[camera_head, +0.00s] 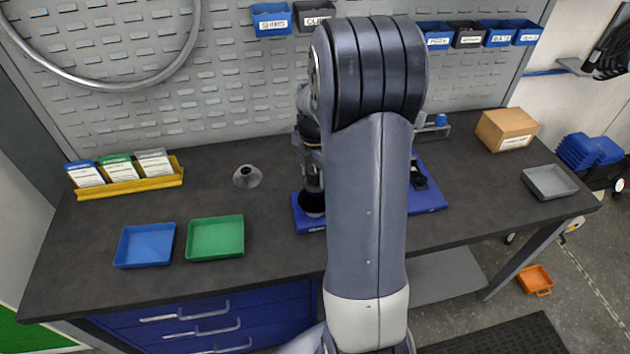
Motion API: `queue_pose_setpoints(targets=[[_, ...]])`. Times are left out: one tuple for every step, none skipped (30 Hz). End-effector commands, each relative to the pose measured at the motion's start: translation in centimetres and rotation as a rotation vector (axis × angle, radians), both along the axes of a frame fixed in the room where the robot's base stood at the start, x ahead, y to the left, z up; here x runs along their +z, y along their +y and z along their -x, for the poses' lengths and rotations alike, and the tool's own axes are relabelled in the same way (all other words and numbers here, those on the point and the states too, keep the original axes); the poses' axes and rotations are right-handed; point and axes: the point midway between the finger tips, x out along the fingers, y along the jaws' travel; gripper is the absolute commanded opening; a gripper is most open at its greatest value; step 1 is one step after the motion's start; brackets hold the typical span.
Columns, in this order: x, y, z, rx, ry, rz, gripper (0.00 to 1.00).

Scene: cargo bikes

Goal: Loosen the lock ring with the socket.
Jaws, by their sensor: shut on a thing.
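My arm fills the middle of the view and hides much of the work area. My gripper (312,178) shows in part at the arm's left edge, pointing down over a blue base (310,228) on the bench. It is shut on what looks like the socket, mostly hidden between the jaws. A dark round part (312,203) is directly below the jaws, at the left end of the blue base. I cannot make out the lock ring, nor tell whether the socket is seated on it.
A cardboard box (506,130) and grey tray (550,182) are at right.

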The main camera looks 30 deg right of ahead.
Motion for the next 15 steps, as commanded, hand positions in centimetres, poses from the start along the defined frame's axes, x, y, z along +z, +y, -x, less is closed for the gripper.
queue_pose_setpoints(targets=[[-0.13,0.0,0.0,0.0,0.0,0.0,0.06],[-0.18,0.0,0.0,0.0,0.0,0.0,0.06],[-0.25,0.0,0.0,0.0,0.0,0.0,0.06],[-0.3,0.0,0.0,0.0,0.0,0.0,0.06],[-0.34,0.0,0.0,0.0,0.0,0.0,0.06],[-0.4,0.0,0.0,0.0,0.0,0.0,0.06],[-0.45,0.0,0.0,0.0,0.0,0.0,0.06],[-0.49,0.0,0.0,0.0,0.0,0.0,0.06],[-0.55,0.0,0.0,0.0,0.0,0.0,0.06],[-0.6,0.0,0.0,0.0,0.0,0.0,0.06],[-0.64,0.0,0.0,0.0,0.0,0.0,0.06],[-0.7,0.0,0.0,0.0,0.0,0.0,0.06],[-0.75,0.0,0.0,0.0,0.0,0.0,0.06],[-0.79,0.0,0.0,0.0,0.0,0.0,0.06],[-0.85,0.0,-0.01,0.0,0.0,0.0,0.06]])
